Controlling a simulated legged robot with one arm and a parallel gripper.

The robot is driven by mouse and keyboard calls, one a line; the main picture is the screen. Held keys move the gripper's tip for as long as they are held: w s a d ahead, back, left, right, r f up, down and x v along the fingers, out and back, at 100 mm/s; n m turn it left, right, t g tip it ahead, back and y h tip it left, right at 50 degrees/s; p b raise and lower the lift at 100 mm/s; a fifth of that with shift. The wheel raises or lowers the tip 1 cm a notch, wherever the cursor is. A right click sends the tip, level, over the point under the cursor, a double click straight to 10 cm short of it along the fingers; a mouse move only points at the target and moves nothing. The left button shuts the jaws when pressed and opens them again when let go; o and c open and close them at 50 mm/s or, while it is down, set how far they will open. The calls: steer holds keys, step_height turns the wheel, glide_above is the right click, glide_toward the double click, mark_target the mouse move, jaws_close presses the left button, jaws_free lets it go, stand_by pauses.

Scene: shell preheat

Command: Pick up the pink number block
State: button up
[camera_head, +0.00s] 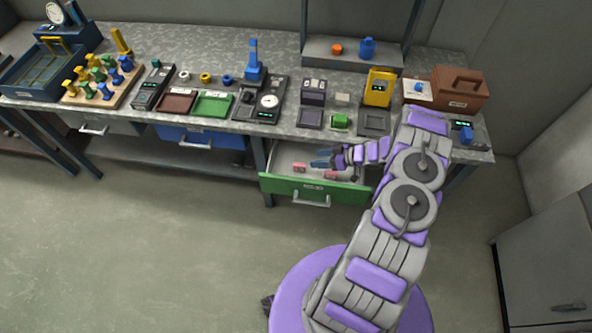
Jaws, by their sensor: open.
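The green-fronted drawer (275,184) under the bench is open. Inside it lies a small pink block (300,168) toward the left. A second small pink-red piece (330,174) lies to its right, close to my gripper. No number can be read on either at this size. My gripper (322,160) reaches into the drawer area from the right. It is open, with its bluish fingertips pointing left, just right of the left pink block and apart from it. The wrist hides part of the drawer's right side.
The bench (190,50) above holds several instruments, trays and a peg board (103,84). A yellow meter (379,88) and a brown box (460,88) stand at the right. The bench's front edge lies close behind my gripper. The floor (140,240) in front is clear.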

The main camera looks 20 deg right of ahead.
mark_target(304, 165)
steer(key=f+b, duration=0.1)
steer(key=f, duration=0.1)
steer(key=f+b, duration=0.2)
steer(key=shift+w+d, duration=0.1)
steer(key=shift+d, duration=0.1)
steer(key=shift+d+f+b, duration=0.15)
steer(key=shift+f+b, duration=0.05)
steer(key=shift+b, duration=0.1)
steer(key=shift+w+f, duration=0.15)
steer(key=x, duration=0.2)
steer(key=b+x, duration=0.1)
steer(key=x, duration=0.3)
steer(key=shift+w+a, duration=0.1)
steer(key=shift+a, duration=0.45)
steer(key=shift+w, duration=0.25)
steer(key=shift+a, duration=0.25)
steer(key=c, duration=0.5)
steer(key=shift+d, duration=0.2)
jaws_close()
